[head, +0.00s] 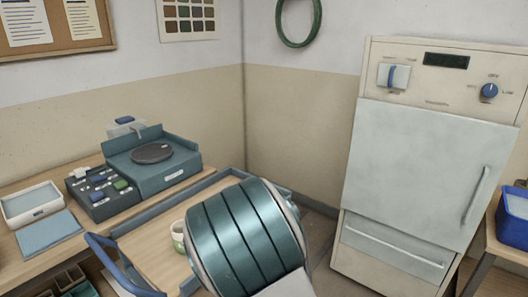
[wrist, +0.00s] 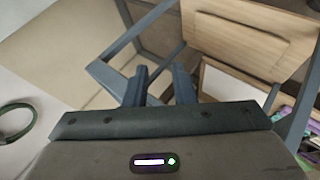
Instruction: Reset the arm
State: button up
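A thick teal-and-silver banded link of my arm fills the lower middle of the head view, in front of a wooden-topped cart (head: 150,243). My gripper is out of sight in the head view. In the wrist view, my gripper (wrist: 160,74) shows two dark fingers standing apart with a clear gap. Nothing is held between them. Beyond the fingers are grey-blue frame bars (wrist: 108,72) and a wooden surface (wrist: 245,40). The fingers look apart from these, though the distance is hard to tell.
A pale cup (head: 178,235) stands on the cart, partly hidden by my arm. A bench at left holds a teal scale (head: 152,165) and a white tray (head: 32,204). A tall cream cabinet (head: 425,170) stands right, beside a blue bucket (head: 514,225). A green ring (head: 299,20) hangs on the wall.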

jog(key=s+d+r+m+g+p, duration=0.2)
jog(key=s+d+r+m, duration=0.3)
jog(key=s+r, duration=0.4)
jog(key=s+d+r+m+g+y+p, duration=0.1)
jog(key=s+d+r+m+g+p, duration=0.2)
jog(key=s+r, duration=0.7)
notch_tip(320, 180, up, 5)
jog(key=d+m+g, duration=0.1)
jog(key=m+g, duration=0.1)
jog(key=m, duration=0.1)
jog(key=shift+s+d, duration=0.15)
jog(key=shift+d, duration=0.25)
